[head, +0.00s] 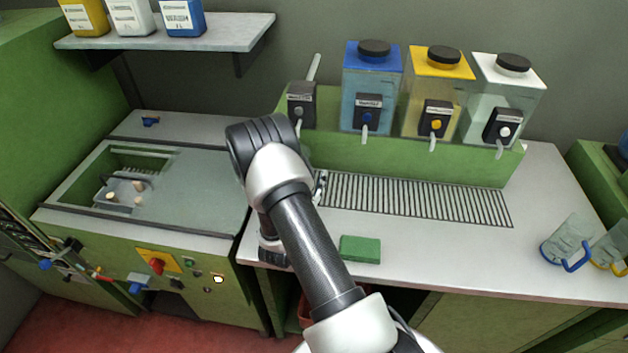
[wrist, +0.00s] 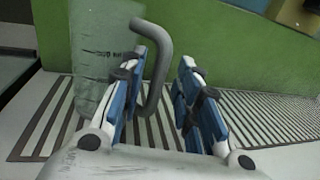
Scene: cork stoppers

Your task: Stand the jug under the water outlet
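The jug (wrist: 85,50) is clear, with dark markings and a grey handle (wrist: 160,62). In the wrist view it is at the left, over the slatted drain grate; its foot is partly hidden by a finger. My gripper (wrist: 165,46) is open, its two blue-and-white fingers on either side of the handle, with a gap at the right finger. In the head view my arm hides the jug, and only a bit of the gripper (head: 319,188) shows. A grey outlet (head: 301,105) with a spout and a pipe is on the green panel behind; its label is too small to read.
Blue (head: 370,90), yellow (head: 437,85) and white (head: 507,95) capped tanks with taps stand right of the grey outlet. A green sponge (head: 360,249) lies in front of the grate (head: 420,198). Blue-handled (head: 567,243) and yellow-handled (head: 611,246) jugs stand at the right.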

